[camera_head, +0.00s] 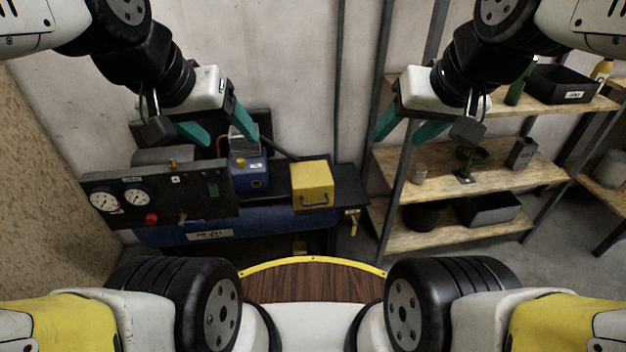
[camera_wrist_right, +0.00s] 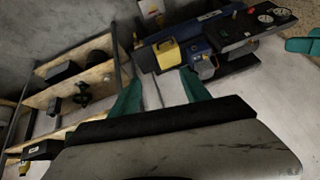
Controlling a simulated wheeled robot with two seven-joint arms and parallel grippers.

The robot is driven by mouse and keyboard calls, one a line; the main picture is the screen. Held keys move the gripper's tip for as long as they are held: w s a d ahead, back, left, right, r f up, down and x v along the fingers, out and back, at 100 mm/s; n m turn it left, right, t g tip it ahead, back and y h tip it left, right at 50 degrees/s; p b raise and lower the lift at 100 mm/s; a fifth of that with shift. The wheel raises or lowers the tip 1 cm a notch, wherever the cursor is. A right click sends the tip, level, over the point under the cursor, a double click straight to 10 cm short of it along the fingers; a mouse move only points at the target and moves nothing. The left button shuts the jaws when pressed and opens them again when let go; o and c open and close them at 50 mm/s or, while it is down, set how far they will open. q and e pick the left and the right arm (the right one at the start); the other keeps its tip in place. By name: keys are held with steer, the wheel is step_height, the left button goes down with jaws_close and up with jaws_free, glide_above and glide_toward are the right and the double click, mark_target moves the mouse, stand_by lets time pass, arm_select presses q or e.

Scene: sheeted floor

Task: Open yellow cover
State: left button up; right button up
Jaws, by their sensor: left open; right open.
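The yellow cover (camera_head: 312,184) is a box-like piece with a dark handle on its lower front. It sits shut on the dark top of the compressor unit, right of the blue motor (camera_head: 250,172). It also shows in the right wrist view (camera_wrist_right: 168,54). My left gripper (camera_head: 221,134) has teal fingers spread open and empty, above and left of the cover. My right gripper (camera_head: 398,130) is open and empty, above and right of the cover, in front of the shelf. Its teal fingers also show in the right wrist view (camera_wrist_right: 160,95). Neither gripper touches the cover.
A dark panel with gauges (camera_head: 158,200) stands left of the motor. A blue tank (camera_head: 270,227) lies below. A metal rack with wooden shelves (camera_head: 520,172) holding bins and bottles stands at right.

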steer(key=shift+w, duration=0.1)
steer(key=c, duration=0.3)
steer(key=shift+w+a, duration=0.1)
steer(key=shift+w, duration=0.2)
steer(key=shift+c, duration=0.5)
steer(key=m+g+y, duration=0.5)
steer(key=g+y, duration=0.2)
steer(key=y, duration=0.2)
glide_above(321, 204)
steer(key=s+d, duration=0.2)
steer(key=d, duration=0.5)
step_height(321, 204, down, 30)
steer(key=f, duration=0.1)
steer(key=f+m+t+y, duration=0.1)
steer(key=f, duration=0.4)
steer(key=a+f+m+t+y, duration=0.1)
steer(key=f, duration=0.5)
steer(key=w+f+m+t+y, duration=0.1)
steer(key=f+y, duration=0.1)
steer(key=f, duration=0.3)
steer(key=shift+a+f+m+t, duration=0.2)
steer(key=shift+a+m+t, duration=0.1)
steer(key=shift+m, duration=0.1)
steer(key=x, duration=0.7)
steer(key=shift+w+a, duration=0.1)
steer(key=shift+a, duration=0.15)
